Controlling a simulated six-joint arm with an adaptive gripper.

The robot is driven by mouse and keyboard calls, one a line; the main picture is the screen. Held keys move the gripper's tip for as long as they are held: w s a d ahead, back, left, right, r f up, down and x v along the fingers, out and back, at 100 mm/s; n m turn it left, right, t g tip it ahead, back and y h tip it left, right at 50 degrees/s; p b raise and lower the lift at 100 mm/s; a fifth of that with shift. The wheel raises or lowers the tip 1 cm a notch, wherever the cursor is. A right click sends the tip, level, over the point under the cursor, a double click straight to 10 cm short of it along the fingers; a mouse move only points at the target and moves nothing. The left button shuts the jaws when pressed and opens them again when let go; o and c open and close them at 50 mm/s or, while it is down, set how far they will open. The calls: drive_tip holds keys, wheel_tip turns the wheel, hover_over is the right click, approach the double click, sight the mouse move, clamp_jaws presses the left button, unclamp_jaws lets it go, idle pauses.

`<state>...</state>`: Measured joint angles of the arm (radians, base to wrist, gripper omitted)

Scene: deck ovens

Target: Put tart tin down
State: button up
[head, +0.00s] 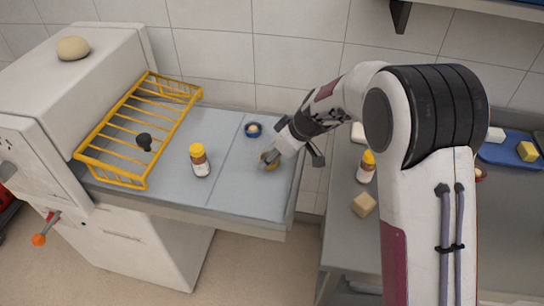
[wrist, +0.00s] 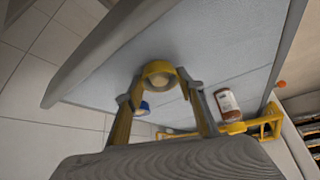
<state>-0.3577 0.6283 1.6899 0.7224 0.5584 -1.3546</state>
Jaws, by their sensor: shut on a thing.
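My gripper (head: 276,160) is low over the right part of the grey metal worktop (head: 235,185). It is shut on a small yellow-gold round tin, which I take as the tart tin (head: 268,157). In the wrist view the tin (wrist: 158,70) sits between the two fingertips of my gripper (wrist: 161,92), its rim showing as a ring. The tin is at or just above the worktop; I cannot tell whether it touches. My gripper partly hides it in the head view.
A small blue dish (head: 253,131) with a pale ball stands behind the tin. A yellow-capped jar (head: 200,162) stands to the left. A yellow wire rack (head: 125,130) with a dark knob-like object lies further left. The worktop's front right is clear. A second counter (head: 345,225) lies right, across a gap.

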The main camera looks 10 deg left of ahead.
drive_tip(key=shift+f, duration=0.25)
drive_tip(key=o, duration=1.1)
drive_tip(key=shift+r, duration=0.2)
drive_tip(key=shift+d+r, duration=0.2)
drive_tip(key=shift+r, duration=0.25)
drive_tip(key=v, duration=1.1)
